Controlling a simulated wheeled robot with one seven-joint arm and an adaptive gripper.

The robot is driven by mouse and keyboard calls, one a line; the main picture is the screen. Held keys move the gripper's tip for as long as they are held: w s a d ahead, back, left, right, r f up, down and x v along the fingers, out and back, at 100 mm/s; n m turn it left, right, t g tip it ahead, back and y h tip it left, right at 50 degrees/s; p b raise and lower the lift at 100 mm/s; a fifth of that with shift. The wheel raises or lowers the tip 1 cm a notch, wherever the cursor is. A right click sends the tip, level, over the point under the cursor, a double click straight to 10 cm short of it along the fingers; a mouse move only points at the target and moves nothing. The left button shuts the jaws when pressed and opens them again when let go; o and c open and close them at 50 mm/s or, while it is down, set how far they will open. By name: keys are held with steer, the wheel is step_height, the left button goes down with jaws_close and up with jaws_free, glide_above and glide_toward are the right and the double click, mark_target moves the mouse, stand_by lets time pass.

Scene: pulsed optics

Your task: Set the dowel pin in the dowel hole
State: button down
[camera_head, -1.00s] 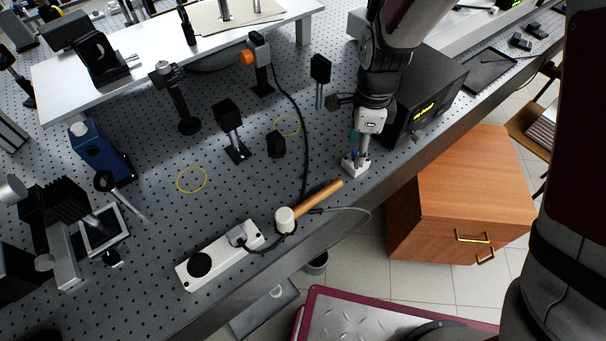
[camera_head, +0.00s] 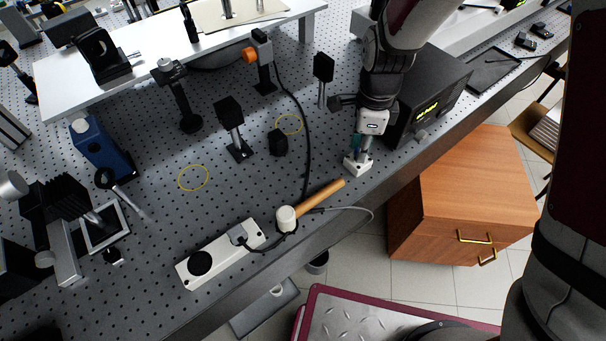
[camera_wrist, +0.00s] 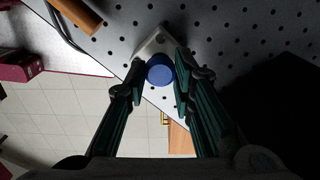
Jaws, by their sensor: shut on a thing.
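My gripper (camera_head: 360,154) points down over a small whitish block (camera_head: 352,168) near the front edge of the perforated table. In the wrist view, my gripper (camera_wrist: 159,72) has its dark green fingers closed around a round blue piece, which I take as the top of the dowel pin (camera_wrist: 160,69). The block (camera_wrist: 152,42) shows behind and below the pin, with a small dark hole near its far corner. The pin's lower end and the dowel hole are hidden, so I cannot tell whether the pin is in the hole.
A black instrument with a yellow-lit display (camera_head: 427,105) stands close right of my gripper. A wooden-handled mallet (camera_head: 318,200), a white power strip (camera_head: 215,256) and a black cable lie to the left. Several black optic posts stand behind. A wooden drawer cabinet (camera_head: 450,195) is below the table edge.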

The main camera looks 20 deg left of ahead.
steer(key=shift+r+p, duration=2)
steer(key=shift+r, duration=1.8)
steer(key=shift+d+f, duration=0.1)
